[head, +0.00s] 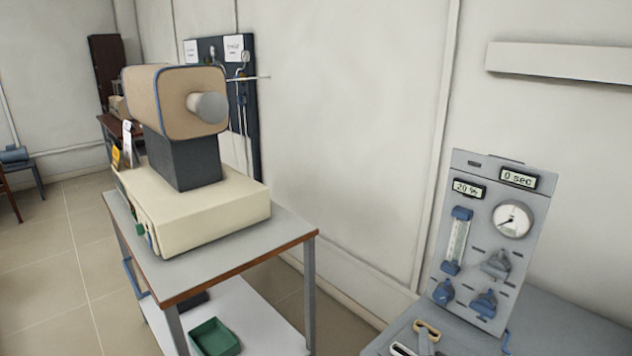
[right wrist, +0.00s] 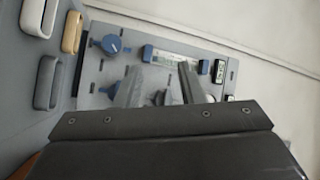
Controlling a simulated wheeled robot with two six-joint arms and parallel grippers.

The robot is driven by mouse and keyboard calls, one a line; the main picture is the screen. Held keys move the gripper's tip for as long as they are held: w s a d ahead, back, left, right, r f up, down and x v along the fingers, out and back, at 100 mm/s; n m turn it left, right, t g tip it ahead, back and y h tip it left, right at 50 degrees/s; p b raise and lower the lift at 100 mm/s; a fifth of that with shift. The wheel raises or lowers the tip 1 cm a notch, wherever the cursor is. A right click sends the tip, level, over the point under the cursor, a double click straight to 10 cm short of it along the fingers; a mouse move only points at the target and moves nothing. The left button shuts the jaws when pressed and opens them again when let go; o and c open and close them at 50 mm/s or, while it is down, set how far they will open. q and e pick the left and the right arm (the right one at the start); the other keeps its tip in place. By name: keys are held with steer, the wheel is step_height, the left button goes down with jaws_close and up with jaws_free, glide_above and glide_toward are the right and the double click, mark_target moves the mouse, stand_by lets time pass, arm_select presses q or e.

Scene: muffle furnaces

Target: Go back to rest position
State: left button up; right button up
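My right gripper (right wrist: 160,68) shows in the right wrist view. Its two grey fingers stand apart, with no object visibly held between them. They are in front of the grey control panel (right wrist: 90,72) and partly cover its valves; I cannot tell how far off the panel they are. The panel also shows upright in the head view (head: 467,218), with a round gauge (head: 513,220), two displays, a flow tube (head: 459,241) and several knobs. I cannot make out either gripper clearly in the head view. My left gripper is not seen.
Oblong rings lie by the panel: tan (head: 427,330), white (head: 403,350) and grey (right wrist: 48,84). A beige furnace (head: 165,100) stands on a cart (head: 285,232) with a green tray (head: 215,338) on its lower shelf. Open floor (head: 50,260) is at the left.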

steer(key=s+a+f+n+g+y, duration=0.1)
steer(key=s+f+n+g+y, duration=0.25)
steer(key=s+n, duration=0.4)
steer(key=s+a+f+n+g+y, duration=0.2)
steer(key=s+n+g+y, duration=0.3)
steer(key=s, duration=0.4)
steer(key=s+d+n+g+h, duration=0.1)
steer(key=s+d+g+h, duration=0.25)
steer(key=s, duration=0.65)
steer(key=s+d+n+g+h, duration=0.25)
steer(key=s+d, duration=0.25)
steer(key=s, duration=0.5)
step_height(320, 180, down, 24)
steer(key=d+g, duration=0.2)
steer(key=s+a+f+g, duration=0.1)
steer(key=s+a+f, duration=0.1)
steer(key=s+f, duration=1.3)
steer(key=shift+f+m+y, duration=0.3)
steer(key=shift+f+y, duration=0.15)
steer(key=shift+f, duration=0.2)
